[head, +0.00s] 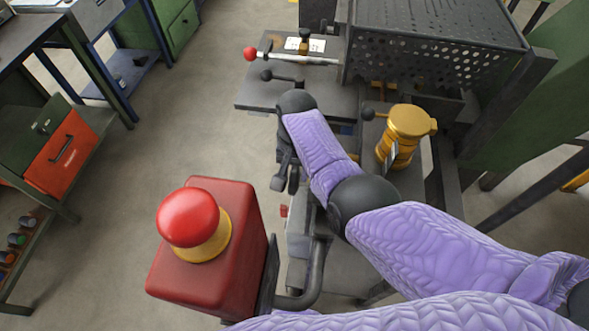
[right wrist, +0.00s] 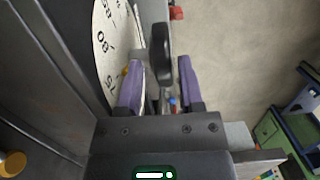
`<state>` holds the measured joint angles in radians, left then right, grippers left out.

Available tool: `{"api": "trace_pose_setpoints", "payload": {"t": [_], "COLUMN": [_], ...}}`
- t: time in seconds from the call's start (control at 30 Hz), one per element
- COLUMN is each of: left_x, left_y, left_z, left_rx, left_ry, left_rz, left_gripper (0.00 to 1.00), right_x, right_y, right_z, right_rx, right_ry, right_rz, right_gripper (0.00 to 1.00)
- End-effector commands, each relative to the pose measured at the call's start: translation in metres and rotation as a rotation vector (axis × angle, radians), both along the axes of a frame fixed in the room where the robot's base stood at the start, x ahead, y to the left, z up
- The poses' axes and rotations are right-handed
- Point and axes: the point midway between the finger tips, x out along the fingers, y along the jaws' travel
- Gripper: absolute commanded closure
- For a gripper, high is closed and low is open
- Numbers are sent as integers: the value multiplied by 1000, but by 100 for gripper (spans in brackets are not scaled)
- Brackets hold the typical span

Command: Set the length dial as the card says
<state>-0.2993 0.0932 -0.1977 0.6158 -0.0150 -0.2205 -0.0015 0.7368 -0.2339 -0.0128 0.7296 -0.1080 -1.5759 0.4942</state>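The length dial (right wrist: 108,40) shows at the left of the right wrist view as a pale round face with dark numbers, seen at a steep slant. A black handle (right wrist: 162,55) stands beside it, between the purple fingers of my right gripper (right wrist: 160,75). The fingers are apart, with visible gaps to the handle. A small yellow bit shows at the dial by the left finger. In the head view my right gripper (head: 285,180) hangs left of the machine, and the dial face is hidden. A white card (head: 305,44) lies on the far bench, too small to read. My left gripper is out of view.
A red box with a red mushroom button (head: 188,217) stands in the left foreground. A yellow cylinder (head: 405,135) stands right of my right arm. A perforated dark housing (head: 435,50) is behind. The floor between machine and left-hand benches is clear.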

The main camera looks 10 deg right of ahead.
Motion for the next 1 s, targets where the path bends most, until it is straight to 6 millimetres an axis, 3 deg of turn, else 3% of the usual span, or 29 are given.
{"api": "trace_pose_setpoints", "payload": {"t": [0.27, 0.5, 0.63, 1.0], "left_x": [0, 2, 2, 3], "left_y": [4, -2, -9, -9], "left_z": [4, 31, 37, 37], "left_rx": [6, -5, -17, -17], "left_ry": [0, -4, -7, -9], "left_rz": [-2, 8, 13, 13], "left_gripper": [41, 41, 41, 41], "right_x": [1, 8, 11, 12], "right_y": [0, -2, -3, -4], "right_z": [7, 67, 90, 98], "right_rx": [0, 0, 1, 0], "right_ry": [-2, -5, -4, 0], "right_rz": [0, 0, -1, 0], "right_gripper": [53, 53, 53, 53]}}
